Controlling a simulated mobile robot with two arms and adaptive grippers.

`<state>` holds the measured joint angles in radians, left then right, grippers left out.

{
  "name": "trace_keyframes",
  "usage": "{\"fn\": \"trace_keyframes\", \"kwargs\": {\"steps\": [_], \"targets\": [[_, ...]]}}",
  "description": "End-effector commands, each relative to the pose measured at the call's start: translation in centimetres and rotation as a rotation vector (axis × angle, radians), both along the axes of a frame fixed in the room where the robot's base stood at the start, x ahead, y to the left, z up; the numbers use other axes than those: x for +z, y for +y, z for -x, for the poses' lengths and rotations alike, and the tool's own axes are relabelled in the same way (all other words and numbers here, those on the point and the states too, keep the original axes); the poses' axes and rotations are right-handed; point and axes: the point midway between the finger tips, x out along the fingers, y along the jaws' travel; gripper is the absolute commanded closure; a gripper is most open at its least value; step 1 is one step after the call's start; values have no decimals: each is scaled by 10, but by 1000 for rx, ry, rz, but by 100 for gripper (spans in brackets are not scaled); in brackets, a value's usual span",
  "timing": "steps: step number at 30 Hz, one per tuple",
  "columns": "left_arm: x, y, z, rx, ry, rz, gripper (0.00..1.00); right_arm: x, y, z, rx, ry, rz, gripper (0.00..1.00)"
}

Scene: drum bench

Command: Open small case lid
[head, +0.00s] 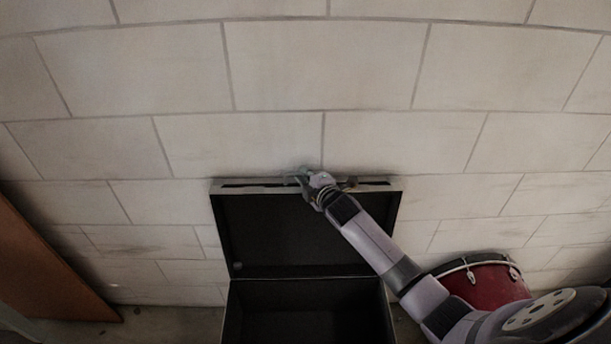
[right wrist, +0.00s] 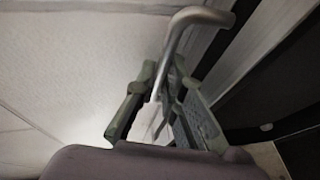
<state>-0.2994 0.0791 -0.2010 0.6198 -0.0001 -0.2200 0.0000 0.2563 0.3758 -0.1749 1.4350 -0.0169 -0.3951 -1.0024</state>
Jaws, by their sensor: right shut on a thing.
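The small case (head: 308,315) stands against the wall with its dark inside showing. Its lid (head: 270,235) is raised to about upright, and its light metal rim runs along the top. My right gripper (head: 303,175) is at the middle of the lid's top edge. In the right wrist view my right gripper (right wrist: 160,105) is shut on the metal handle (right wrist: 183,35), a bent grey bar that passes between its fingers. The lid's rim and dark inside lie to the right there. My left gripper is not in view.
A red drum (head: 485,280) stands right of the case, partly behind my right arm. A brown wooden panel (head: 45,260) leans at the left. A pale block wall (head: 270,65) rises close behind the lid. Some bare floor (head: 165,325) shows left of the case.

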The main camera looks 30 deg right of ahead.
Motion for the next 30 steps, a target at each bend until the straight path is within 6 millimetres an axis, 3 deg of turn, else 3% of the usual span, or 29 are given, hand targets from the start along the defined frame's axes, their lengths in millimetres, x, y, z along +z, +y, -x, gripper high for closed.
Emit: {"fn": "trace_keyframes", "kwargs": {"steps": [23,26,30], "targets": [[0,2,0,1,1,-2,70,-1,1,2,0,-1,-1,100],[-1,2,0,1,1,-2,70,-3,7,10,2,-17,5,100],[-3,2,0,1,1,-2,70,-3,21,36,5,-69,26,100]]}}
